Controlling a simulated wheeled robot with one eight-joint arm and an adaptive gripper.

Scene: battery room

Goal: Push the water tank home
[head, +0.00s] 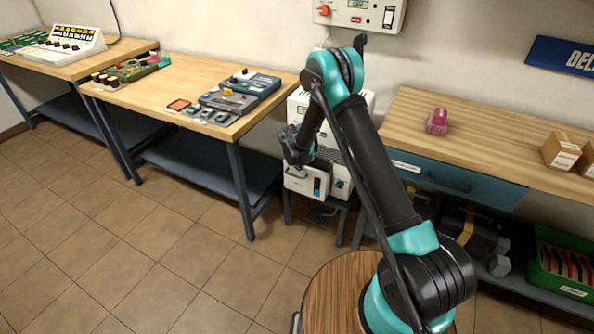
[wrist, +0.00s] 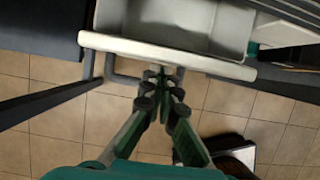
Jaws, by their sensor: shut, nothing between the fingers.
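The water tank shows in the head view as a pale box front (head: 301,181) low on the white machine (head: 360,108), with a blue strip on its face. In the wrist view the tank (wrist: 166,48) is seen from above as an open-topped, pale grey box, standing out from the machine. A dark grey handle (wrist: 124,78) sits on its front. My gripper (wrist: 162,76) is shut and empty, its fingertips close to the middle of the tank's front edge. I cannot tell whether they touch it. In the head view my arm covers part of the machine and the fingertips are unclear.
A wooden bench (head: 155,78) with instruments stands left of the machine. A bench with a blue drawer (head: 447,178) and a pink object (head: 437,122) is on the right. The tiled floor at left is clear.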

